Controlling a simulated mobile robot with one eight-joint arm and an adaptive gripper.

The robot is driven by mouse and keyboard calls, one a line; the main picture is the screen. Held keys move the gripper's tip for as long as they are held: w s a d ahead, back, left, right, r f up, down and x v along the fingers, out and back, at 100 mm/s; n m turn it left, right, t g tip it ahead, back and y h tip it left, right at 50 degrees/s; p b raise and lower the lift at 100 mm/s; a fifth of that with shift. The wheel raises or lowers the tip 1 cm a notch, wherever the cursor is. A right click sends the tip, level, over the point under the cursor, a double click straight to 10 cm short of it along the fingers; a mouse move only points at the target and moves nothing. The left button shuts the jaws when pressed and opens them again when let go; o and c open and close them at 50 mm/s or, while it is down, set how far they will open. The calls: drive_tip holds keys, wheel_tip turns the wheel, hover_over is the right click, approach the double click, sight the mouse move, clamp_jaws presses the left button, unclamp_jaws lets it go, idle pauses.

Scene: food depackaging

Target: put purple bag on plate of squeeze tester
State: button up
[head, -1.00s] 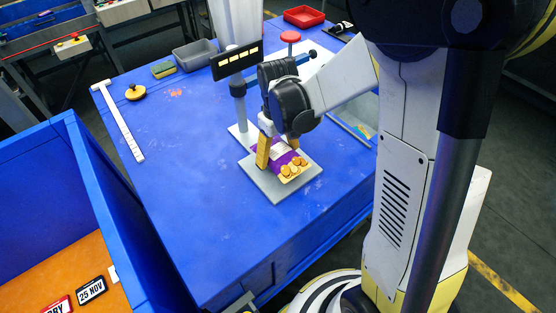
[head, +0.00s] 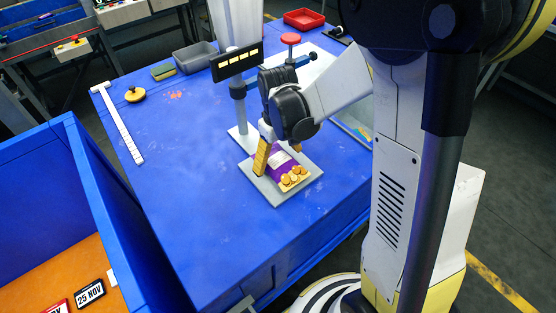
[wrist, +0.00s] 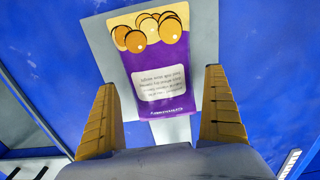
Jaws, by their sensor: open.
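The purple bag (head: 281,163), with a yellow end showing round orange-brown pictures, lies flat on the grey plate (head: 262,184) of the squeeze tester (head: 239,100). The bag also shows in the wrist view (wrist: 174,105), with a white label and the plate (wrist: 205,40) around it. My gripper (head: 279,160) is over the bag with its yellow fingers apart. In the wrist view the fingers (wrist: 167,115) stand to the left and right of the bag, with gaps to it on both sides.
A red knob (head: 290,38) and a dark display (head: 236,63) stand close behind my gripper. A white T-shaped ruler (head: 122,125), a yellow-black knob (head: 135,94), grey tray (head: 194,55) and red tray (head: 304,18) lie on the blue table. The table's front left is clear.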

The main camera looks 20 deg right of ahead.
sight(278, 159)
wheel_tip(278, 159, up, 11)
drive_tip(key=p, duration=0.3)
drive_tip(key=s+r+m+t, duration=0.3)
drive_tip(key=s+r+t, duration=0.4)
drive_tip(key=s, duration=0.5)
drive_tip(key=shift+s+r+m, duration=0.3)
drive_tip(key=shift+s+r, duration=0.1)
drive_tip(key=shift+r, duration=0.5)
